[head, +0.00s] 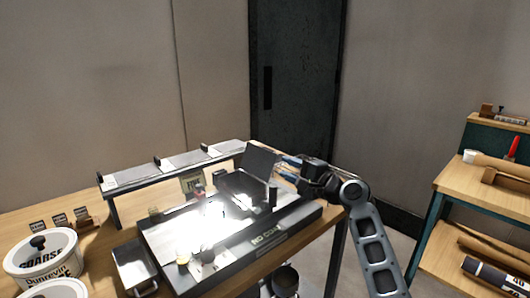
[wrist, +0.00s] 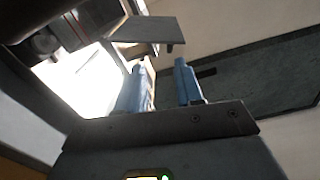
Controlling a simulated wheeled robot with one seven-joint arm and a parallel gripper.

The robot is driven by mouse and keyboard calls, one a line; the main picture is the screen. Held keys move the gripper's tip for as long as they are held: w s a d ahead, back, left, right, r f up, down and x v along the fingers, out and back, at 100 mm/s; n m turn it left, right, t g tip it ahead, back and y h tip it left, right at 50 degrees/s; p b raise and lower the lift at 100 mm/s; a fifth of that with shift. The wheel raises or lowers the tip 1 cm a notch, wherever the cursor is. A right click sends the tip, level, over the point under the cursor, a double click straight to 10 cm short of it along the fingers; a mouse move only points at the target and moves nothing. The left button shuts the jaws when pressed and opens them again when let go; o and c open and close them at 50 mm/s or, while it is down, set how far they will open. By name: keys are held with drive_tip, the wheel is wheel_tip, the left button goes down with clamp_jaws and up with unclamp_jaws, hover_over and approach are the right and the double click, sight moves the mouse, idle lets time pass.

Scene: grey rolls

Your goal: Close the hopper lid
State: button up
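The hopper lid (head: 260,162) is a dark flat plate. It stands raised and tilted at the right end of the machine (head: 240,240) on the bench. In the wrist view the lid (wrist: 150,32) shows as a grey plate just beyond my fingertips. My gripper (head: 288,161) is right of and behind the lid in the head view. In the wrist view my gripper (wrist: 161,66) has its two blue fingers apart, with nothing between them. I cannot tell whether a finger touches the lid. The hopper opening is partly lost in glare.
A raised shelf (head: 170,165) runs along the back of the wooden bench (head: 90,235). White tubs (head: 45,258) stand at the front left. A second workbench (head: 480,190) is at the right. A dark door (head: 295,85) is behind, with floor between the benches.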

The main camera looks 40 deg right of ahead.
sight(271, 156)
drive_tip(key=w, duration=0.6)
drive_tip(key=w+r, duration=0.1)
drive_tip(key=w, duration=0.1)
drive_tip(key=shift+w+d, duration=0.3)
drive_tip(key=shift+w, duration=0.1)
drive_tip(key=shift+c, duration=0.2)
drive_tip(key=c, duration=0.6)
clamp_jaws()
drive_tip(key=shift+f, duration=0.15)
